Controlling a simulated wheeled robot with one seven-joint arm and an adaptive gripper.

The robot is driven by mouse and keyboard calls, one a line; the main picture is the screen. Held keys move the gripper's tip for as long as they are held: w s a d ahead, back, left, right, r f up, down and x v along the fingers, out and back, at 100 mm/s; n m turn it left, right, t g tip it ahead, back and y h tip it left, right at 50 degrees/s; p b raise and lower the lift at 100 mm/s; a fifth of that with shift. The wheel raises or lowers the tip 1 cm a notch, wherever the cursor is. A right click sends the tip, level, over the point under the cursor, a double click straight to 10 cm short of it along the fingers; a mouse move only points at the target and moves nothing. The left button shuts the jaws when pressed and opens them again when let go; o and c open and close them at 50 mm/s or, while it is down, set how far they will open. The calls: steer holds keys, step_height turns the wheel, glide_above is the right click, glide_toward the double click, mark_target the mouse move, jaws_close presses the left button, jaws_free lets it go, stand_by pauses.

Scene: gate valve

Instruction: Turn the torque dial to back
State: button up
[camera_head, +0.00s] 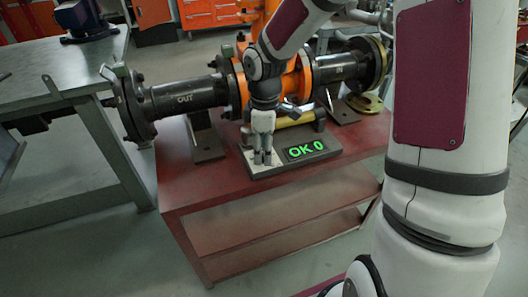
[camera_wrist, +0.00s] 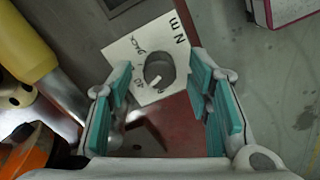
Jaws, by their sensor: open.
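The torque dial (camera_wrist: 160,70) is a round dark grey knob on a white card in the wrist view, with a short pale mark near its lower edge. The card (camera_wrist: 124,52) bears "back" at the dial's upper left, "40" lower left and "N m" at the right. My gripper (camera_wrist: 163,82) is open, its teal-padded fingers on either side of the dial; I cannot tell whether they touch it. In the head view my gripper (camera_head: 263,157) points down over the card (camera_head: 252,169), and hides the dial.
A yellow bar (camera_head: 295,121) lies behind the display; a yellow cylinder (camera_wrist: 25,42) is close at the wrist view's upper left. The flanged pipe (camera_head: 185,96) and orange valve (camera_head: 292,88) stand behind. The red table's front (camera_head: 310,183) is clear.

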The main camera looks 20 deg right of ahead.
steer(key=shift+f, duration=0.3)
jaws_close()
